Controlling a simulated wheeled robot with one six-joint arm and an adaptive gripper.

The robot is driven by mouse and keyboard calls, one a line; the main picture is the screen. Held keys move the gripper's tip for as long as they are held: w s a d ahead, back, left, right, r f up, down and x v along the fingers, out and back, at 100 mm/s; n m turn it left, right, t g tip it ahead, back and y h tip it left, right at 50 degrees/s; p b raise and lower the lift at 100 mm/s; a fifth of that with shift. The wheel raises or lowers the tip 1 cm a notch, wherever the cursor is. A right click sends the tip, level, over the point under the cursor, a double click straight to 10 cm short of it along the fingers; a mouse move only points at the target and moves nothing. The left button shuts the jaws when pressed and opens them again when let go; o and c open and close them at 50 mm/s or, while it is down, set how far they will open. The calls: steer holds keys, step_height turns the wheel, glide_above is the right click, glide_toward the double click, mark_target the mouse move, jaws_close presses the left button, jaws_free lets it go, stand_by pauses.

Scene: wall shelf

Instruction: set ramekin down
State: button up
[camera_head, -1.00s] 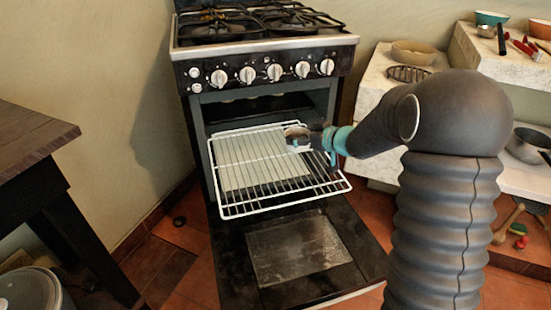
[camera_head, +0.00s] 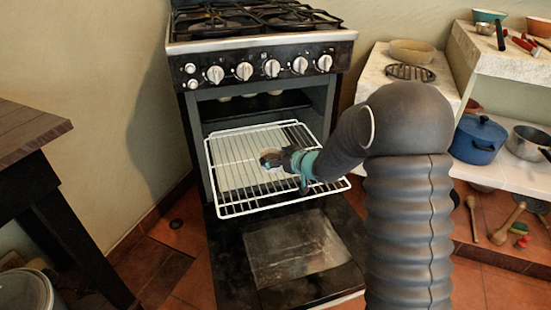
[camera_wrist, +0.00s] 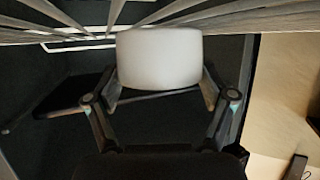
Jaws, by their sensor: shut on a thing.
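The white ramekin (camera_wrist: 160,57) is between the two fingers of my gripper (camera_wrist: 160,85) in the wrist view, one finger on each side. In the head view my gripper (camera_head: 272,158) is over the middle of the white wire oven rack (camera_head: 222,213), which is pulled out of the open oven. The ramekin shows there only as a small round shape (camera_head: 269,156) at the fingertips. Rack bars run close by the ramekin in the wrist view. I cannot tell whether it touches them.
The oven door (camera_head: 295,250) hangs open below the rack. A dark wooden table (camera_head: 30,125) stands at left. White shelves at right hold a blue pot (camera_head: 478,138), a steel pan (camera_head: 528,144) and a tan bowl (camera_head: 411,51). The rack around my gripper looks clear.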

steer(key=shift+f, duration=0.1)
steer(key=o, duration=1.2)
